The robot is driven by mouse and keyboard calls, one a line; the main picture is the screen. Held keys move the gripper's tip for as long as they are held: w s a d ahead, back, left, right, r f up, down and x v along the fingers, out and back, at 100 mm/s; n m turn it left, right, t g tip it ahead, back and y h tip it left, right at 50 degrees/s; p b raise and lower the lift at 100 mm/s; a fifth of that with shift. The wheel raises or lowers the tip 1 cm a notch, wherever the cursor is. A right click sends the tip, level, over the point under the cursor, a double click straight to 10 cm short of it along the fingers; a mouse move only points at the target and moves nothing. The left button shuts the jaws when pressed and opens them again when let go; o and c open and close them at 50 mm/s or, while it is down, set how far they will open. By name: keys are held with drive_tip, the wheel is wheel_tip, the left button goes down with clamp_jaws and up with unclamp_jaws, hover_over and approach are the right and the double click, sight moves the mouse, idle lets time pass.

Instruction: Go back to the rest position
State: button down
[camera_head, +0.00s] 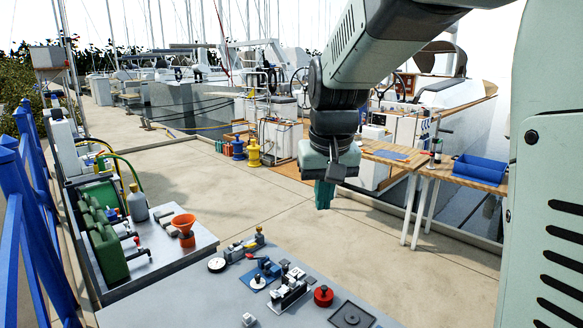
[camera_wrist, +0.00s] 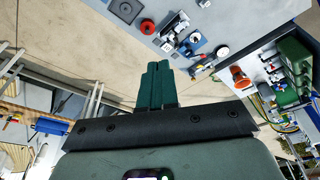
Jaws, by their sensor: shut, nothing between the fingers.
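My gripper (camera_head: 325,194) hangs from my arm in the upper middle of the head view, fingers pointing down. It is in the air above the concrete floor, beyond the grey work table (camera_head: 322,312). Its green fingers (camera_wrist: 157,84) are together in the wrist view, with nothing between them. The gripper touches nothing that I can see.
The table holds a red round part (camera_head: 323,296), a dark square plate (camera_head: 351,315) and metal fittings. At left stands a bench with green canisters (camera_head: 104,241) and an orange funnel (camera_head: 184,225). A wooden table (camera_head: 465,171) bears a blue bin (camera_head: 481,170). The floor between is clear.

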drive_tip(key=s+d+r+t, duration=0.1)
drive_tip(key=s+d, duration=0.1)
drive_tip(key=s, duration=0.9)
drive_tip(key=s+d+r+m+t, duration=0.1)
drive_tip(key=s+d+r, duration=0.1)
drive_tip(key=s, duration=1)
drive_tip(key=shift+s+d+t, duration=0.2)
drive_tip(key=shift+d+t, duration=0.1)
drive_tip(key=shift+d, duration=0.4)
